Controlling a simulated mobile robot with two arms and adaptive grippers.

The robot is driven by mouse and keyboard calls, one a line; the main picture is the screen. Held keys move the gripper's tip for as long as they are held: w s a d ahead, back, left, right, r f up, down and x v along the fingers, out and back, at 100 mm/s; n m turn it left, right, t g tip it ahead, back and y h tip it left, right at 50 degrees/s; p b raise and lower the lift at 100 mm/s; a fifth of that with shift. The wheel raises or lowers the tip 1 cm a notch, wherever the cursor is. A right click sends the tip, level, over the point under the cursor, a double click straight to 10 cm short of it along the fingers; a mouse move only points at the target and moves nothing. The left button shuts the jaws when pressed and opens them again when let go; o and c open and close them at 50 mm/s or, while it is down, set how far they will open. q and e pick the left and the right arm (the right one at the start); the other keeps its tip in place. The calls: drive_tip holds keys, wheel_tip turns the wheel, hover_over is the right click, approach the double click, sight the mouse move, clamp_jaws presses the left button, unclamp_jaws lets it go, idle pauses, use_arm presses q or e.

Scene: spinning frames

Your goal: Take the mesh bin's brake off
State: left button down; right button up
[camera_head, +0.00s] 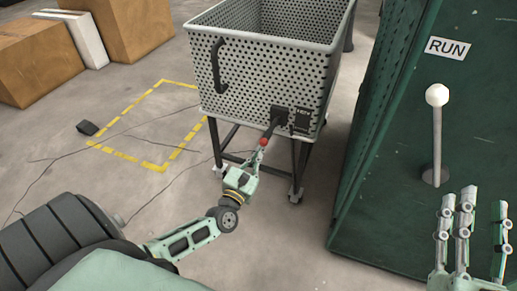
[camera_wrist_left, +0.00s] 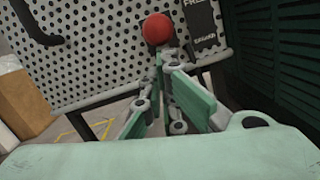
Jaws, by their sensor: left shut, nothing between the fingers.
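The mesh bin (camera_head: 265,68) is a grey perforated cart on dark legs with casters. Its brake lever (camera_head: 272,129) is black with a red knob (camera_head: 264,142) and sits by a black label plate (camera_head: 301,119) on the bin's front wall. The knob also shows in the left wrist view (camera_wrist_left: 157,29), with part of the plate beside it. My left gripper (camera_head: 259,153) is shut and empty, its tips just below the knob; I cannot tell if they touch it. My right gripper (camera_head: 478,205) is open and empty at the lower right.
A green cabinet (camera_head: 395,190) with a RUN sign (camera_head: 447,47) and a white-knobbed lever (camera_head: 437,130) stands right of the bin. A yellow dashed floor outline (camera_head: 160,84) lies left of it, with a small dark block (camera_head: 87,128) nearby. Cardboard boxes (camera_head: 38,62) stand at the back left.

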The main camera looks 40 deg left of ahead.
sight(270, 130)
wheel_tip(270, 130, down, 15)
drive_tip(key=s+d+g+h+p, duration=0.1)
drive_tip(key=d+g+h+p, duration=0.2)
drive_tip(key=g, duration=0.6)
drive_tip(key=s+d+f+g+h+p, duration=0.1)
drive_tip(key=s+d+f+g+p, duration=0.15)
drive_tip(key=s+f+g, duration=0.4)
drive_tip(key=s+d+f+g+h+p, duration=0.2)
drive_tip(key=s+g+p, duration=0.1)
drive_tip(key=s, duration=0.6)
use_arm(q)
wheel_tip(270, 130, up, 6)
drive_tip(key=g+p, duration=0.3)
drive_tip(key=p, duration=0.3)
drive_tip(key=shift+s+g+h+p, duration=0.25)
drive_tip(key=shift+g+h+p, duration=0.05)
use_arm(e)
drive_tip(key=s+f, duration=0.1)
drive_tip(key=f, duration=1)
drive_tip(key=s+f+g, duration=0.1)
drive_tip(key=s+f, duration=0.1)
drive_tip(key=f, duration=0.9)
drive_tip(key=shift+s+d+f+m, duration=0.3)
drive_tip(key=shift+f, duration=0.05)
use_arm(q)
drive_tip(key=shift+r, duration=0.15)
